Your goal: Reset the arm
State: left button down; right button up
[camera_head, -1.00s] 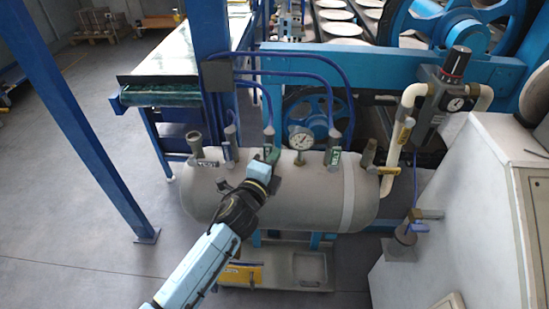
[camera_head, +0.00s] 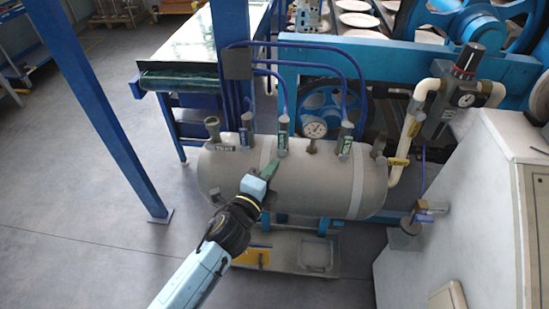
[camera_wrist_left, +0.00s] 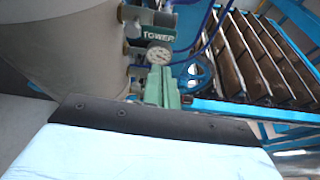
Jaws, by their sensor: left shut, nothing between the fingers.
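My left arm comes in from the lower left in the head view. Its gripper (camera_head: 270,170) has green fingers and is in front of the grey tank (camera_head: 325,185), below the valves on top. In the left wrist view the green fingers (camera_wrist_left: 162,88) are together and empty. The tank (camera_wrist_left: 75,45) fills the upper left of that view. Whether the gripper touches the tank cannot be told. My right gripper is not in view.
A pressure gauge (camera_head: 314,129) and several valves stand on the tank, with blue pipes above. A blue post (camera_head: 95,110) stands at left. A white cabinet (camera_head: 470,220) is at right. The grey floor (camera_head: 80,240) at lower left is clear.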

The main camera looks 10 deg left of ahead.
pick_arm(q)
jog(key=shift+s, duration=0.25)
dwell(0.3)
jog(key=s+a+f+n+g+y, duration=0.1)
jog(key=s+a+f+n+g, duration=0.4)
jog(key=f, duration=0.6)
jog(key=s+a+f+n+g+y+b, duration=0.1)
jog(key=s+f+n, duration=0.1)
jog(key=s+f, duration=0.65)
jog(key=s+a+f+n+g+y, duration=0.2)
jog(key=s+a+f+n, duration=0.15)
jog(key=f, duration=1.05)
jog(key=s+a+f+n+g, duration=0.2)
jog(key=s+f+n, duration=0.1)
jog(key=s, duration=0.6)
jog(key=s+a+f+n+g, duration=0.3)
jog(key=s+f, duration=0.3)
jog(key=s, duration=0.4)
jog(key=s+a+f+n+g+y, duration=0.1)
jog(key=s+a+f+n+g, duration=0.1)
jog(key=s, duration=0.8)
notch_tip(320, 180, down, 3)
jog(key=shift+a+r+n+g+b, duration=0.1)
jog(key=shift+a+n+g+b, duration=0.1)
jog(key=shift+n+g+b, duration=0.4)
